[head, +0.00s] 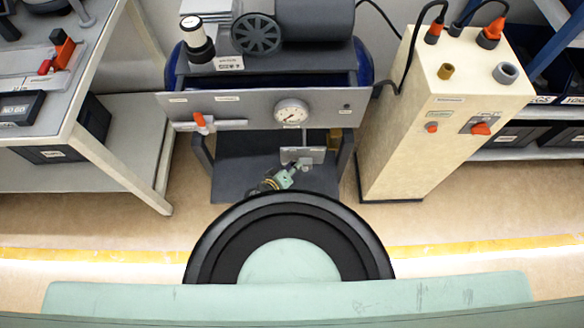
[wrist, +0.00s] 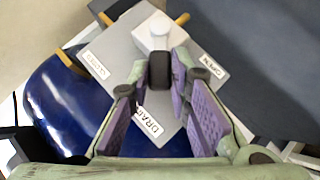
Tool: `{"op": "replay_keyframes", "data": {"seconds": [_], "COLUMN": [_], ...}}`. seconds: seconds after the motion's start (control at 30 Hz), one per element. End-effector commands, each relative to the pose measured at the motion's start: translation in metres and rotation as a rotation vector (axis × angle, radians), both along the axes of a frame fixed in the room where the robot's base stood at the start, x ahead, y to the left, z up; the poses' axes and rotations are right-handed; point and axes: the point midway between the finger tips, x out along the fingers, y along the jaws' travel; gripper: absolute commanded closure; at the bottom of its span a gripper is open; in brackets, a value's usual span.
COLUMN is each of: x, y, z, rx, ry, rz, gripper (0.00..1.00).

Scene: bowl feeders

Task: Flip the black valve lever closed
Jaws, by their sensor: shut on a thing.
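My gripper (wrist: 160,80), with green fingers and purple pads, is shut on the lever. Behind it is a grey plate (wrist: 118,50) with a "DRAIN" label, an "OPEN" label at the right and another label at the left that is hard to read. In the head view my gripper (head: 297,167) is at the small grey plate (head: 312,154) low under the compressor panel; the lever itself is hidden or too small there.
A grey panel (head: 250,108) with a gauge (head: 291,112) and an orange-handled valve (head: 201,121) spans above my gripper. A beige cabinet (head: 405,130) stands at the right, a white bench (head: 100,100) at the left. A blue tank (wrist: 72,105) lies left in the wrist view.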

Motion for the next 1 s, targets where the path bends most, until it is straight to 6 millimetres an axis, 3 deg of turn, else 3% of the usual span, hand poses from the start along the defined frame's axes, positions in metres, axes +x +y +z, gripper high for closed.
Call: {"op": "replay_keyframes", "data": {"seconds": [0.5,0.53,0.8,1.0], "x": [-0.0008,-0.0008,-0.0004,-0.0002], "y": [-0.0018,-0.0018,-0.0013,-0.0011], "z": [0.0001,0.0001,0.0004,0.0006], "rx": [0.021,0.021,0.021,0.021], "ry": [0.002,0.002,0.001,0.001], "rz": [-0.002,-0.002,-0.001,-0.001], "gripper": [1.00,0.80,0.62,0.62]}}
